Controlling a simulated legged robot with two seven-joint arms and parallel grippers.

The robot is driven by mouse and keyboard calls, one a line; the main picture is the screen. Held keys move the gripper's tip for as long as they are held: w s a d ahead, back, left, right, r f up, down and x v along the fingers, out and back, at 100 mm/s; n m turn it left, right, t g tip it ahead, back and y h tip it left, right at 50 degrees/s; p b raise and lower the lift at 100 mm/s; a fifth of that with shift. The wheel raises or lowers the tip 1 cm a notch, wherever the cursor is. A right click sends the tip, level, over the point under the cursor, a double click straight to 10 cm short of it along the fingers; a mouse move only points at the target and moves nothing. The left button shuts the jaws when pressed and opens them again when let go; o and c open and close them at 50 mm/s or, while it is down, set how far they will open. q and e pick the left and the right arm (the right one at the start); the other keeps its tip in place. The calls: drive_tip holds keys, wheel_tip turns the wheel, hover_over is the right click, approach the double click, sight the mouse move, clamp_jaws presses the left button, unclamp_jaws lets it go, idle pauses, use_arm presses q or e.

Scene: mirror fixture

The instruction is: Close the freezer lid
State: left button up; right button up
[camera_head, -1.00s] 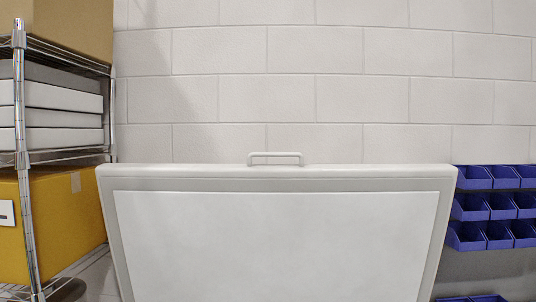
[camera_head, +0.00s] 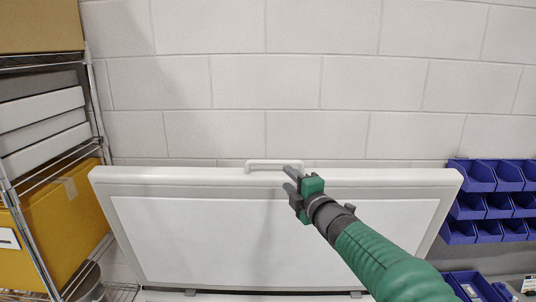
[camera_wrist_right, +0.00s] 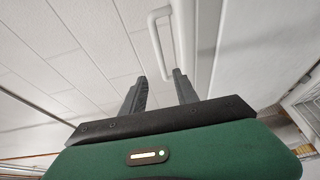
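The freezer lid (camera_head: 220,235) stands raised, its pale inner panel facing me and the wall behind it. A white bar handle (camera_head: 256,163) is on its top edge; in the right wrist view the handle (camera_wrist_right: 158,38) is just ahead of the fingertips. My right gripper (camera_head: 289,178) is at the lid's top edge by the right part of the handle. Its two grey fingers are apart, with nothing held between them. The wrist view also shows the right gripper (camera_wrist_right: 160,84) open. Contact with the handle cannot be told. My left gripper is not in view.
A wire shelf (camera_head: 97,110) with white boxes (camera_head: 45,145) and a yellow box (camera_head: 60,205) stands left of the lid. Blue bins (camera_head: 478,205) hang at the right. A white block wall (camera_head: 230,80) is behind. Space above the lid is clear.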

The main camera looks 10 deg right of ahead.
sight(274, 163)
drive_tip(key=w+p, duration=0.2)
drive_tip(key=w, duration=0.2)
drive_tip(key=w+a+p, duration=0.1)
drive_tip(key=w+p, duration=0.2)
drive_tip(key=w, duration=0.2)
drive_tip(key=w+a+p, duration=0.1)
drive_tip(key=w+p, duration=0.1)
drive_tip(key=w, duration=0.2)
drive_tip(key=shift+w+f, duration=0.2)
drive_tip(key=shift+w, duration=0.05)
drive_tip(key=shift+w+p, duration=0.1)
drive_tip(key=shift+p, duration=0.2)
drive_tip(key=shift+a, duration=0.15)
drive_tip(key=shift+w+f, duration=0.1)
drive_tip(key=shift+f, duration=0.05)
clamp_jaws()
drive_tip(key=shift+f, duration=0.25)
